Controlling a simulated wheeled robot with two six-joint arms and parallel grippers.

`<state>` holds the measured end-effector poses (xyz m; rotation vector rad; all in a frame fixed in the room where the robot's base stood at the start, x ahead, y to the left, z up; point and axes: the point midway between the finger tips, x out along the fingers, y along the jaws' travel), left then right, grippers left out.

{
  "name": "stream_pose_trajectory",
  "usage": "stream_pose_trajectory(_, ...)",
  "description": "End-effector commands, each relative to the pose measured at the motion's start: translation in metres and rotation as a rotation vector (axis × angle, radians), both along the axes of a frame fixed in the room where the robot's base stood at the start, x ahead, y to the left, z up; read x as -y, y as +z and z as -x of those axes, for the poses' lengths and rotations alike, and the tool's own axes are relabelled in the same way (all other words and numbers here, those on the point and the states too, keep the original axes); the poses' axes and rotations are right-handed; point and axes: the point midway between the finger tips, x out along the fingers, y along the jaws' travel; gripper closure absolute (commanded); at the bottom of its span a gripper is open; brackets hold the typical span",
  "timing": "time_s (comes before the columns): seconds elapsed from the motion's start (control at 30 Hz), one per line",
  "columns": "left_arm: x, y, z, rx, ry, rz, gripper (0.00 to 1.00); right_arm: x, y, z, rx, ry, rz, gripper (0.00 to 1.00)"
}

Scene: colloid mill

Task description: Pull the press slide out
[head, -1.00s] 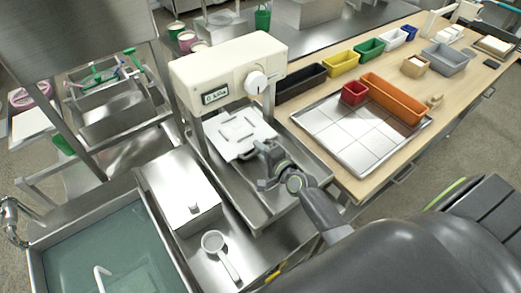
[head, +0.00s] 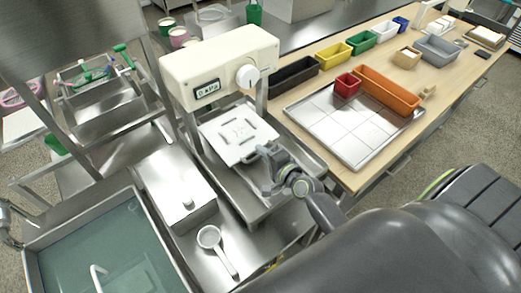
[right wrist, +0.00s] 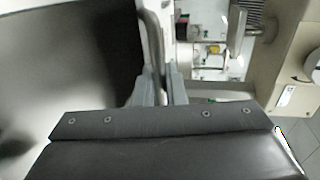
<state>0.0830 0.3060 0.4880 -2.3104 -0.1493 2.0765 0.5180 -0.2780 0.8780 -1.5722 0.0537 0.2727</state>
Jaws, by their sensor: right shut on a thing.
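The press (head: 218,66) is a cream-coloured housing with a small display and a round white knob, on metal posts. Its slide (head: 238,134) is a white plate with slot marks, sitting partly out from under the press head above a steel tray. My right gripper (head: 266,157) is at the slide's front right edge. In the right wrist view its fingers (right wrist: 160,88) are shut on a grey bar, the slide's handle (right wrist: 153,35). The fingers cover part of the handle. My left gripper is not in view.
A steel box (head: 175,190) and a white ladle (head: 210,238) lie left of the press, by a water-filled sink (head: 110,250). The wooden table (head: 440,75) on the right holds a tiled tray (head: 350,140), a red bin (head: 346,84) and an orange bin (head: 388,90).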

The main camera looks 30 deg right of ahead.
Motion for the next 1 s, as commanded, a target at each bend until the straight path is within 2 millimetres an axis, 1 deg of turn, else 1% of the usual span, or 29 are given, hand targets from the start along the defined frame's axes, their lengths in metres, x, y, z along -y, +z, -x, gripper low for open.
stream_pose_trajectory(0.1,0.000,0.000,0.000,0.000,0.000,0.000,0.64,0.000,0.001,-0.001,0.001,0.000,0.000,1.00)
stream_pose_trajectory(0.13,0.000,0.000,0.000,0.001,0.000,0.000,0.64,0.000,0.000,-0.001,0.001,0.000,0.000,0.85)
stream_pose_trajectory(0.2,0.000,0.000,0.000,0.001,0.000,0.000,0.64,0.000,0.000,-0.001,0.001,0.000,0.000,0.76)
stream_pose_trajectory(0.23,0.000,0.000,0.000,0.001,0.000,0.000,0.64,0.000,0.000,-0.001,0.001,0.000,0.000,0.74)
stream_pose_trajectory(0.57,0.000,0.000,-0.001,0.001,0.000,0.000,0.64,0.000,0.001,0.002,0.001,-0.001,0.001,0.74)
stream_pose_trajectory(0.67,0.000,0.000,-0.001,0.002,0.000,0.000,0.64,0.002,0.002,0.011,0.001,-0.001,0.002,0.74)
stream_pose_trajectory(0.77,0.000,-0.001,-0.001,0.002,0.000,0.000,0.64,0.004,0.005,0.027,0.000,-0.001,0.002,0.74)
stream_pose_trajectory(1.0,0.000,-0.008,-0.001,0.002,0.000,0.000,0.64,0.011,0.015,0.077,0.000,-0.001,0.002,0.74)
